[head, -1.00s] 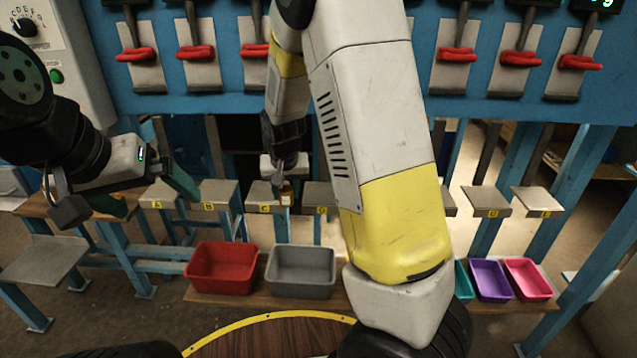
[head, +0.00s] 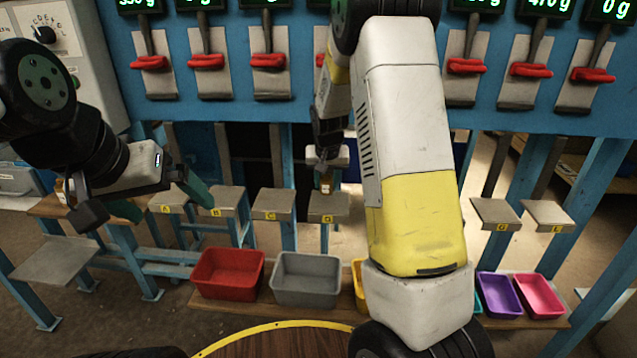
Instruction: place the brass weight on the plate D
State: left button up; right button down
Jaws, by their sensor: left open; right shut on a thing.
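Plate D (head: 335,204) is a small grey square plate with a yellow label, in the row of plates at the middle of the head view. My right gripper (head: 326,176) points down above its far part and is shut on the brass weight (head: 326,186), a small brownish-gold piece. The weight's lower end shows close to the plate's back edge; I cannot tell whether it touches. My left gripper (head: 163,204) is open and empty at the left, in front of plate A (head: 165,196).
Plate C (head: 273,203) and plate B stand left of plate D. My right arm hides the plates just to its right. Red (head: 228,273) and grey (head: 305,279) bins stand below. Levers with red handles (head: 268,61) hang on the blue panel above.

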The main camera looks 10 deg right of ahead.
aim_at(329, 190)
jog(key=shift+w+d, duration=0.2)
jog(key=shift+d, duration=0.35)
jog(key=shift+f, duration=1.8)
jog(key=shift+f, duration=0.1)
jog(key=c, duration=0.9)
grip_release()
